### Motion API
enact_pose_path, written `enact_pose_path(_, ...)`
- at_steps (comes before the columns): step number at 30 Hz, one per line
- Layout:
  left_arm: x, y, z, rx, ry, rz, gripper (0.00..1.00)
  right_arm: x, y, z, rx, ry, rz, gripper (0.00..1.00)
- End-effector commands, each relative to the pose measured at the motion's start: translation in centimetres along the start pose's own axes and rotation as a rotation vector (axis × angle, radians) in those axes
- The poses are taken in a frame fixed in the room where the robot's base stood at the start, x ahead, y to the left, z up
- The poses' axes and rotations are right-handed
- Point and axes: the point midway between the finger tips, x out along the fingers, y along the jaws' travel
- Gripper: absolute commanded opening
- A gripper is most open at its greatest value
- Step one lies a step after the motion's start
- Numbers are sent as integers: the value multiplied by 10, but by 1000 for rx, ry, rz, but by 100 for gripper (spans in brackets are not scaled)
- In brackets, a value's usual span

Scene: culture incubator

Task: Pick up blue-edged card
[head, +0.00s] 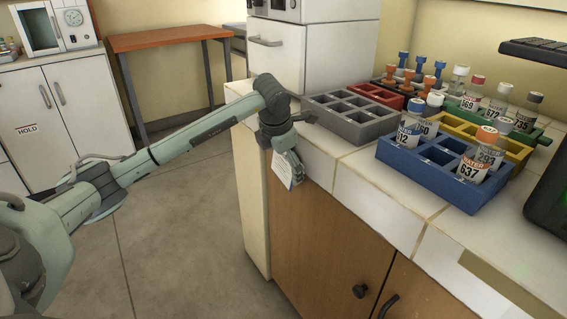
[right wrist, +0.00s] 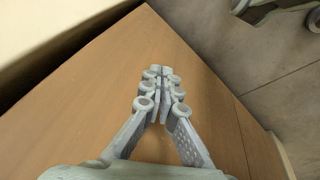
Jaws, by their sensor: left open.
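A small white card (head: 281,171) with faint printing and a bluish edge shows in the head view, upright against the wooden cabinet front just below the counter edge. My left gripper (head: 296,172) points down over the card's right side and hides part of it. Its jaws are open, and the card is beside or between the fingers; I cannot tell which. My right gripper (right wrist: 160,78) shows in the right wrist view with its fingertips together and nothing visible between them.
The tiled counter (head: 375,192) holds a grey rack (head: 352,132), a red rack (head: 377,95), a yellow rack (head: 515,151) and a blue rack (head: 424,179) with several vials. The wooden cabinet (head: 318,232) has dark knobs. The floor (head: 185,230) at left is clear.

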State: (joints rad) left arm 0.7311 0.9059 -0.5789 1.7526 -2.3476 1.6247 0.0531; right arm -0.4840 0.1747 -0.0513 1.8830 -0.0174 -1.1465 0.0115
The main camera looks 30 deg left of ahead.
Motion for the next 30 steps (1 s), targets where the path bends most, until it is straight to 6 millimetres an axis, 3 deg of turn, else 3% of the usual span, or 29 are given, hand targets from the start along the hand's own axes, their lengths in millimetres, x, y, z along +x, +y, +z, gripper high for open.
enact_pose_path(1, 0, 0, 0, 0, 0, 0, 99, 0, 0, -1, 1, 2, -1, 0)
enact_pose_path(9, 0, 0, 0, 0, 0, 0, 67, -2, -2, -4, 3, 7, -3, 0)
enact_pose_path(23, -6, 2, 2, -1, -2, 1, 67, -4, 0, -5, 3, 3, 3, 0)
enact_pose_path(30, -15, 4, -40, 0, 5, 4, 67, -22, 6, -10, 0, 13, 18, 0)
